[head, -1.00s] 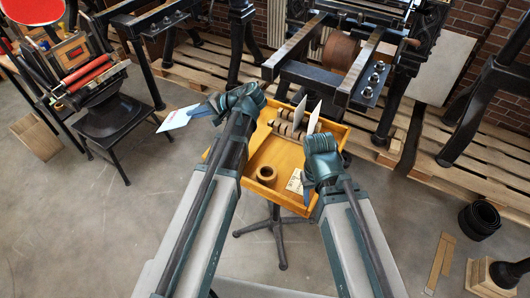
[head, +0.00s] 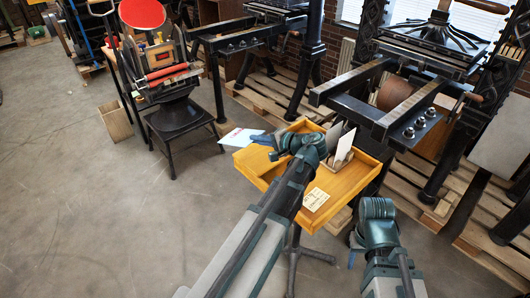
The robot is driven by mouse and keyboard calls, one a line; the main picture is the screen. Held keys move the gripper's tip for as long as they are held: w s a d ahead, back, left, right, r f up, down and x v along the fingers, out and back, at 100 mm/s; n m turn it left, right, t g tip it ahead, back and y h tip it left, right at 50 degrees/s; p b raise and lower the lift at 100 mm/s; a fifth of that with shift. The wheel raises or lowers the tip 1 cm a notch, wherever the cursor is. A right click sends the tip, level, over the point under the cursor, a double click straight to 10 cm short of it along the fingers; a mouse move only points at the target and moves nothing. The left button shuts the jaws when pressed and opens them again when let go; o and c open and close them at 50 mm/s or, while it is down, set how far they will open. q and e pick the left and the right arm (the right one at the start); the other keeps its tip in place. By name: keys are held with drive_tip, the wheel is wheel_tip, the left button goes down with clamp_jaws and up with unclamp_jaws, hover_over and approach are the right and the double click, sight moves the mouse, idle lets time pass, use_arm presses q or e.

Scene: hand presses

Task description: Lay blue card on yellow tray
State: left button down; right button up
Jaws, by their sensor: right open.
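A pale card, whitish-blue with a small red mark (head: 238,138), is at the back left corner of the yellow wooden tray (head: 345,187). My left gripper (head: 266,139) is shut on its right end and holds it out flat. Whether the card is above the tray or just outside its rim is hard to tell. My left arm crosses the tray and hides part of its inside. My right gripper (head: 353,250) is open and empty, right of the tray and clear of it; its fingers are mostly hidden by its wrist.
On the tray lie a cream printed card (head: 314,199) and upright white cards (head: 344,146) in a rack. A large iron press (head: 400,105) stands close behind right. A small press with a red disc (head: 143,14) stands at the back left.

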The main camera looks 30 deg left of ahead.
sight(264, 162)
use_arm(q)
drive_tip(key=w+f+m+t+y+b, duration=0.1)
drive_tip(key=w+f+m+t+b, duration=0.1)
drive_tip(key=b, duration=0.4)
wheel_tip(264, 162, down, 2)
drive_tip(key=w+t, duration=0.1)
drive_tip(key=w, duration=0.1)
drive_tip(key=shift+w+f+m+b, duration=0.15)
drive_tip(key=shift+w+m+b, duration=0.15)
drive_tip(key=shift+w+b, duration=0.1)
use_arm(e)
wheel_tip(264, 162, down, 9)
use_arm(q)
drive_tip(key=shift+f+y, duration=0.2)
drive_tip(key=shift+y, duration=0.1)
use_arm(e)
drive_tip(key=shift+f, duration=0.1)
use_arm(q)
wheel_tip(264, 162, down, 7)
drive_tip(key=b, duration=0.7)
drive_tip(key=shift+f+b, duration=0.2)
drive_tip(key=shift+b, duration=0.1)
use_arm(e)
wheel_tip(264, 162, down, 7)
drive_tip(key=shift+f, duration=0.2)
use_arm(q)
drive_tip(key=c, duration=1.5)
unclamp_jaws()
drive_tip(key=shift+c, duration=0.2)
